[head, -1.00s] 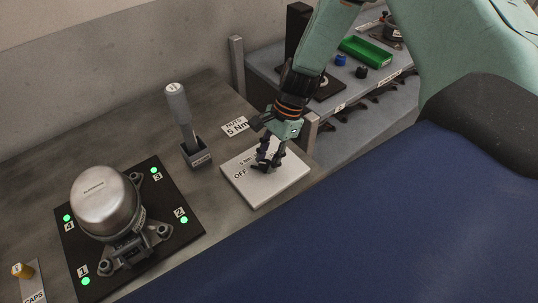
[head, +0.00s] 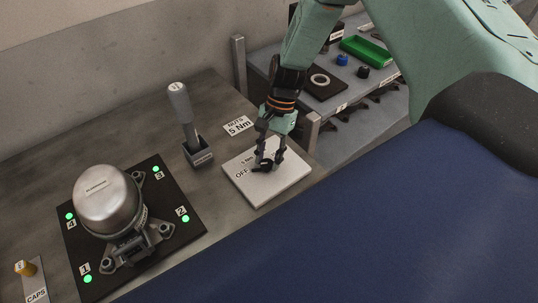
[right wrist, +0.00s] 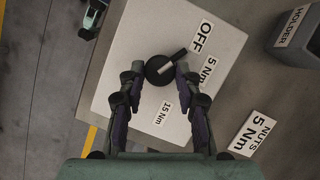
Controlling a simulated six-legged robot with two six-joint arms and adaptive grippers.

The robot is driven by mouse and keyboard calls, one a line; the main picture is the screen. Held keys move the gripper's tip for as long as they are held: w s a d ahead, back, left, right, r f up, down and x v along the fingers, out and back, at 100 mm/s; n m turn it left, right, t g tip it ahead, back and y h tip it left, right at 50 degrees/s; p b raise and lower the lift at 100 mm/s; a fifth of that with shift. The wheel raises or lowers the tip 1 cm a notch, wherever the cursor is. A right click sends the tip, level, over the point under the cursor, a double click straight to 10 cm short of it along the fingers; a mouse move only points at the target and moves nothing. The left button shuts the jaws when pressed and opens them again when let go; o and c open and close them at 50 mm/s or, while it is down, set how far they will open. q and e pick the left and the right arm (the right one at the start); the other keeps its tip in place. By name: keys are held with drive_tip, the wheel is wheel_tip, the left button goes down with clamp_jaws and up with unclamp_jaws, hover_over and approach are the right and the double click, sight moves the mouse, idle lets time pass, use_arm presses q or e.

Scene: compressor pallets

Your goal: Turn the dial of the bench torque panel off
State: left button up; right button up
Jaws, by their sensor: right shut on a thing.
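The torque panel (head: 285,186) is a pale square plate on the bench. Its black round dial (right wrist: 158,72) has a bar that points toward the OFF label (right wrist: 203,38) in the right wrist view. The 5 Nm (right wrist: 208,72) and 15 Nm (right wrist: 163,113) labels sit around it. My right gripper (head: 266,166) reaches down onto the panel, shut on the dial with one finger on each side. In the right wrist view its fingers (right wrist: 160,75) flank the dial, which they mostly hide in the head view. My left gripper is not in view.
A tool stands in its holder (head: 198,152) left of the panel, near the NUTS 5 Nm label (head: 237,125). A silver compressor (head: 105,202) sits on a black pallet (head: 188,235) with lit green lamps. A shelf behind holds a green tray (head: 366,50).

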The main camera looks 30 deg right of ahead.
drive_tip(key=o, duration=1.1)
drive_tip(key=shift+a, duration=0.1)
drive_tip(key=shift+o, duration=0.2)
drive_tip(key=shift+r, duration=0.25)
drive_tip(key=v, duration=1.1)
drive_tip(key=shift+d+r, duration=0.25)
drive_tip(key=shift+f, duration=0.1)
